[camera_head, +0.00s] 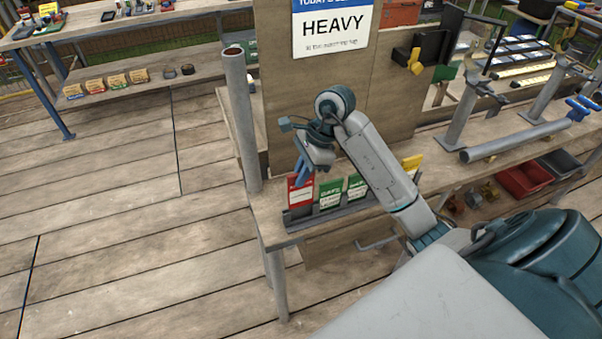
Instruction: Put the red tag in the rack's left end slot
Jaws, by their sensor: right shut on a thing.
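The red tag (300,193) stands upright at the left end of the dark rack (340,211), which sits on the wooden workbench. My right gripper (302,176) reaches down to the tag's top edge and is shut on it. The tag's lower edge is at the rack's left end slot; I cannot tell whether it is fully seated. Two green tags (330,193) stand in the rack just to the right. A yellow tag (412,163) shows beyond my right arm, which hides the rack's right part. My left gripper is not in view.
A board with a "HEAVY" sign (332,28) rises behind the rack. A grey post (241,120) stands at the bench's left end. Red and dark bins (524,179) sit under the bench at right. The plank floor at left is clear.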

